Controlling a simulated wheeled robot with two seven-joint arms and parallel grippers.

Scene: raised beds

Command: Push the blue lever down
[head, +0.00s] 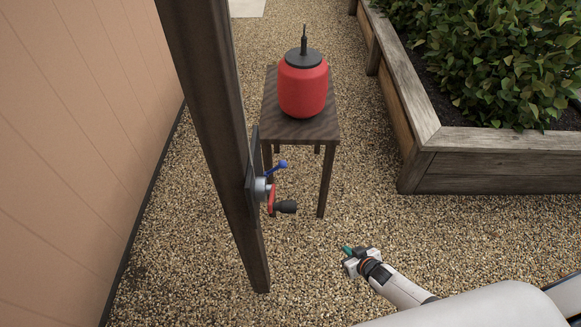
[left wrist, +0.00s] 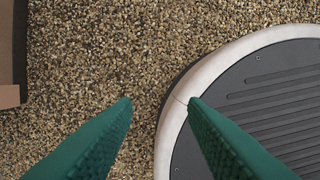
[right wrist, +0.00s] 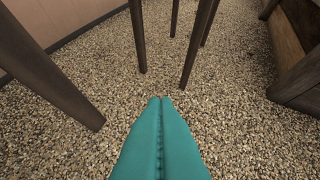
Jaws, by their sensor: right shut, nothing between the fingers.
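The blue lever (head: 277,167) sticks out to the right from a fitting on a dark wooden post (head: 214,110), its ball end slightly raised. Below it on the same fitting is a red crank (head: 272,199) with a black knob. My right gripper (head: 347,250) is shut and empty, low over the gravel, to the right of and nearer than the lever, apart from it. Its teal fingers (right wrist: 161,100) lie together in the right wrist view, where the lever does not show. My left gripper (left wrist: 158,100) shows only in the left wrist view, its green fingers apart with nothing between them.
A small dark table (head: 308,128) behind the lever carries a red container (head: 303,88) with a black top. A raised wooden bed (head: 480,165) with leafy plants stands at the right. A tan wall (head: 80,130) runs along the left.

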